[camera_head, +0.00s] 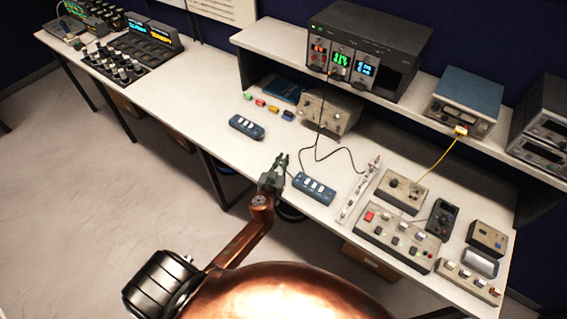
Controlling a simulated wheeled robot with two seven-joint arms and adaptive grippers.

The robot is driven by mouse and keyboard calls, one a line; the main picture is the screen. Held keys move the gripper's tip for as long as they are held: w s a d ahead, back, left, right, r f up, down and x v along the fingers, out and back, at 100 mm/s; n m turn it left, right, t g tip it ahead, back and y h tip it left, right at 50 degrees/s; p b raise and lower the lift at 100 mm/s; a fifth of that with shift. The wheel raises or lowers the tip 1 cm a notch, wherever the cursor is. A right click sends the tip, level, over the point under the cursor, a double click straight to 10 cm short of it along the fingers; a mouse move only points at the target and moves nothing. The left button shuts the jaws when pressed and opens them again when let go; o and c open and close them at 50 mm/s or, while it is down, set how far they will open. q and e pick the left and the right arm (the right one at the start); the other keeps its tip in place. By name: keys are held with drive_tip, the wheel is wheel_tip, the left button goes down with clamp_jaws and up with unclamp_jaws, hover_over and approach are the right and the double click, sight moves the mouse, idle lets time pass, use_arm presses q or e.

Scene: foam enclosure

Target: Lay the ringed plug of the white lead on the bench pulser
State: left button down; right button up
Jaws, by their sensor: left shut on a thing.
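My left gripper (280,163) is over the front edge of the white bench, beside the left end of a dark blue unit with white keys (314,188). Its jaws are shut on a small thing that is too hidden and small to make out. I cannot pick out the white lead or the rings on its plug. A beige box with knobs (328,110) stands under the shelf, and a grey box with a yellow lead (403,190) is at the right. I cannot tell which box is the bench pulser. My right gripper is not in view.
A black lead (319,135) hangs from the rack (368,45) and loops on the bench. A clear strip (359,190), control panel (397,235) and dark handheld unit (442,217) crowd the right.

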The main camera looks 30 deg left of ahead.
use_arm(q)
drive_tip(key=shift+f, duration=0.6)
drive_tip(key=shift+f+b, duration=0.45)
drive_tip(key=shift+b, duration=0.2)
drive_tip(key=c, duration=2)
unclamp_jaws()
